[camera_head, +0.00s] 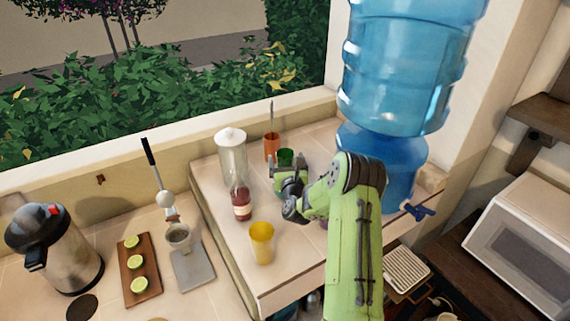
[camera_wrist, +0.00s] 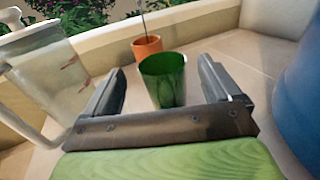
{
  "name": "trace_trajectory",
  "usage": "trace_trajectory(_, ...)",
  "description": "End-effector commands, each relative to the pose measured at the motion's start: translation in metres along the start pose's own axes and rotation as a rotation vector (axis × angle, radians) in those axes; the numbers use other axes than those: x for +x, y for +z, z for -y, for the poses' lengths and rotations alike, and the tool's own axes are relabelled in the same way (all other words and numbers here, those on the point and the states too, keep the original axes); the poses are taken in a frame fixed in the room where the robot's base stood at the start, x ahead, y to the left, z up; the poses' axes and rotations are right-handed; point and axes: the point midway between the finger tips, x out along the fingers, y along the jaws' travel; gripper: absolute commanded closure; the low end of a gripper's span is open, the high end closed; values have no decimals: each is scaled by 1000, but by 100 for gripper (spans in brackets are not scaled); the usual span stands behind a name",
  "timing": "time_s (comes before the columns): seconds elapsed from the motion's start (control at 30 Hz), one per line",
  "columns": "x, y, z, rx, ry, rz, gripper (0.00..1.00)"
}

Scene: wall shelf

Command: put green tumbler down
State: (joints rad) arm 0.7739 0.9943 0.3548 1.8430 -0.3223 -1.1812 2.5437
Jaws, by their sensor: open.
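The green tumbler (camera_wrist: 163,82) stands upright on the tiled counter in the wrist view, ahead of and between the spread fingers of my gripper (camera_wrist: 168,88). Both fingers are apart from it, with a gap on each side. In the head view the tumbler (camera_head: 286,158) shows just beyond my gripper (camera_head: 289,172), which partly hides it. My gripper is open and empty.
An orange cup (camera_head: 271,147) with a thin utensil stands just behind the tumbler. A clear pitcher (camera_head: 232,155), a red bottle (camera_head: 241,204) and a yellow tumbler (camera_head: 262,242) stand to the left. A large blue water dispenser (camera_head: 385,150) stands close on the right.

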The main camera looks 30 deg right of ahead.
Motion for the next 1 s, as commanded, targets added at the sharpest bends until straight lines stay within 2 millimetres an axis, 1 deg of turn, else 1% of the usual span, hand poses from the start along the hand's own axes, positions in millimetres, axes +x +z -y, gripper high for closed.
trace_trajectory(0.1, 22, 2, 0, -1, 0, 2, 9)
trace_trajectory(0.2, 36, 1, 1, 0, 0, 2, 9)
trace_trajectory(0.3, 41, 0, 1, 0, -1, 1, 9)
trace_trajectory(0.47, 41, -1, 1, 0, 0, 0, 9)
trace_trajectory(0.5, 41, -1, 1, 0, -1, 0, 13)
trace_trajectory(0.57, 41, -1, 1, 0, -1, 1, 22)
trace_trajectory(1.0, 40, -1, 1, 1, 0, 1, 89)
